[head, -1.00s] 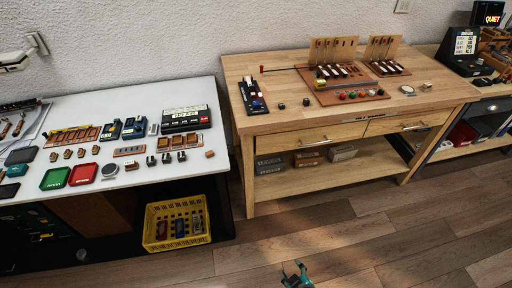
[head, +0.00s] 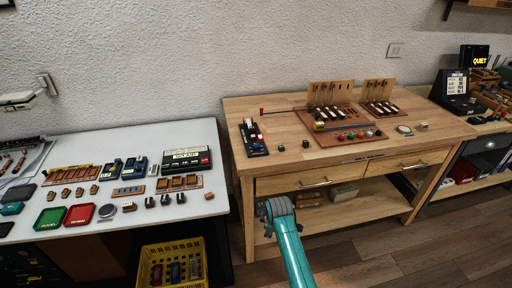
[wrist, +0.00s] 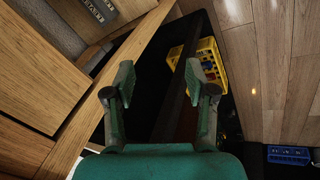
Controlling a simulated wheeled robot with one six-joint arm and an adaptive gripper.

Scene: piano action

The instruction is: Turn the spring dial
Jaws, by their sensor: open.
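No part is clearly marked as the spring dial. A small round pale disc with a dark rim (head: 404,129) lies flat near the right end of the wooden bench top and may be it. A round grey disc (head: 107,211) on the white table is another dial-like thing. Both are too small to read. My gripper (wrist: 158,80) is open and empty in the wrist view, its fingers wide apart. In the head view my gripper (head: 276,207) is in front of the wooden bench, below its top and apart from both discs.
The wooden bench (head: 290,157) holds a piano-action board (head: 330,142) and a dark switch block (head: 253,137). The white table (head: 70,153) at left carries trays and small parts. A yellow crate (wrist: 210,62) stands beneath it. The bench's front drawers are close to my gripper.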

